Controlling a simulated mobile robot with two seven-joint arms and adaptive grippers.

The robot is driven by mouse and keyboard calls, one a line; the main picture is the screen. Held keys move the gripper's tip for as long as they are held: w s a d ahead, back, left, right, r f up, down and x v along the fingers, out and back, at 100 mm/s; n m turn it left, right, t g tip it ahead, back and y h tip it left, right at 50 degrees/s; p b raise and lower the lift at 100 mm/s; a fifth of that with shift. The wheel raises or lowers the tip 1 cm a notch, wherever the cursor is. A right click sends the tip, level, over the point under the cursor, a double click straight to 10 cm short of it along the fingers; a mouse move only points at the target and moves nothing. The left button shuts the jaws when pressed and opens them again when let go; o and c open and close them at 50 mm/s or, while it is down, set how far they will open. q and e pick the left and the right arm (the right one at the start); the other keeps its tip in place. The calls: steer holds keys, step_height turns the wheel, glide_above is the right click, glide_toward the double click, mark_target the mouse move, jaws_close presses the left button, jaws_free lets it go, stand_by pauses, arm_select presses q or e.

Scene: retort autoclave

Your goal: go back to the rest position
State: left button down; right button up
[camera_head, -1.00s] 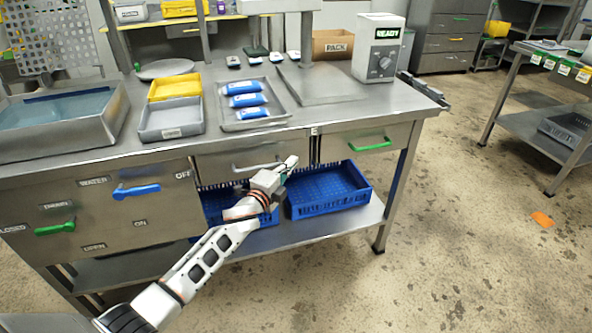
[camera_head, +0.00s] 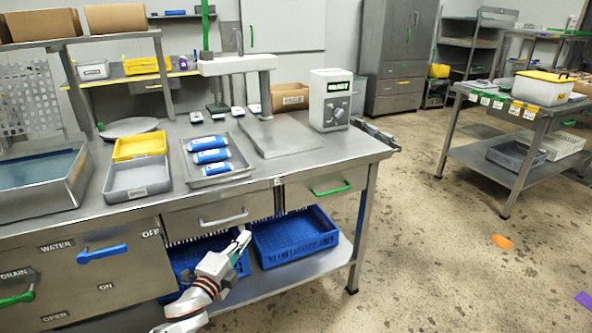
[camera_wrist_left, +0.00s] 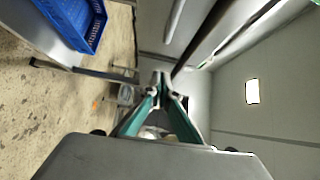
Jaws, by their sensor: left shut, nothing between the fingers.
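My left gripper (camera_head: 238,243) is in the lower middle of the head view, in front of the bench and its lower shelf. It is shut and empty. In the left wrist view its fingers (camera_wrist_left: 160,78) meet at the tips with nothing between them. Behind it in the head view are two blue crates, the right one (camera_head: 295,240) clear of the gripper and the other (camera_head: 178,262) partly hidden by it. My right gripper does not show in either view.
The steel bench (camera_head: 350,148) carries a grey bin (camera_head: 137,180), a yellow bin (camera_head: 140,146), a tray with blue pouches (camera_head: 211,157) and a boxy device (camera_head: 330,100). Drawer handles (camera_head: 331,188) and valve levers (camera_head: 102,253) line its front.

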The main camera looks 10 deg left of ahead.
arm_select(q)
steer(key=s+d+f+n+g+p, duration=0.1)
steer(key=s+f+n, duration=0.3)
steer(key=s, duration=0.9)
steer(key=s+d+f+n+g+p, duration=0.2)
steer(key=s+n, duration=0.4)
steer(key=s, duration=0.7)
steer(key=s+d+f+n+g+p, duration=0.2)
steer(key=s+f+n+g+p, duration=0.2)
steer(key=s, duration=0.9)
step_height(320, 180, down, 3)
steer(key=shift+d+r+n+y+p, duration=0.2)
steer(key=shift+n+y+p, duration=0.25)
steer(key=shift+n, duration=0.45)
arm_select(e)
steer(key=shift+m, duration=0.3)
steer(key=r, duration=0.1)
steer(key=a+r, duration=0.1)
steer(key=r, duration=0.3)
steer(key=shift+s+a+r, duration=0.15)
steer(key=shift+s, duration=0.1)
